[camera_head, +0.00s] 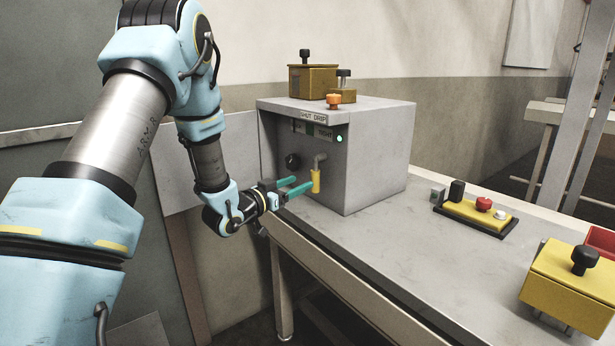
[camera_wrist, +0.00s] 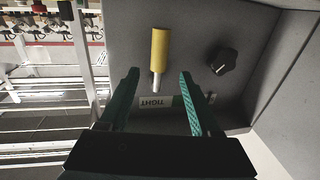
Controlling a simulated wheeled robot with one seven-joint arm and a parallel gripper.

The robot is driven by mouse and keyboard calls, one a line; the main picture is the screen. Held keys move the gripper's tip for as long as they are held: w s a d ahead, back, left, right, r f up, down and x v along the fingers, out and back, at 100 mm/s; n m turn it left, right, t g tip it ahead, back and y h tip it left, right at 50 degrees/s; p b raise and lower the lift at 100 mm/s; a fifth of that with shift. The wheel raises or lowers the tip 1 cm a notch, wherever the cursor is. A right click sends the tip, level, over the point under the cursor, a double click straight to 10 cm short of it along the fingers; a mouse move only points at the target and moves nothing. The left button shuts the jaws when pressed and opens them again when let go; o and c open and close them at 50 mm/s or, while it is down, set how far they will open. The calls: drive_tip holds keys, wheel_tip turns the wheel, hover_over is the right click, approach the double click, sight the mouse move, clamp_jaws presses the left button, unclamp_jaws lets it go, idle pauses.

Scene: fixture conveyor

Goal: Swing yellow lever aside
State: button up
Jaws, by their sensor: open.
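The yellow lever (camera_head: 316,181) hangs down from a grey bent stem on the front of the grey box (camera_head: 380,160). In the wrist view, which looks upside down, the yellow lever (camera_wrist: 160,48) points up, with its metal stem below. My gripper (camera_head: 304,184) is open at the box front, its green fingertips close to the lever. In the wrist view my gripper (camera_wrist: 159,73) has a finger on either side of the stem's line, with visible gaps and nothing held. I cannot tell how far the fingertips are from the lever in depth.
A black knob (camera_wrist: 223,61) sits beside the lever on the box face. A TIGHT label (camera_wrist: 156,102) shows there. A yellow button panel (camera_head: 475,213) lies on the bench (camera_head: 400,250) at right.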

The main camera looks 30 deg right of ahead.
sight(312, 177)
drive_tip(key=p+x, duration=0.1)
drive_tip(key=x, duration=0.5)
drive_tip(key=shift+d, duration=0.25)
clamp_jaws()
idle(1.2)
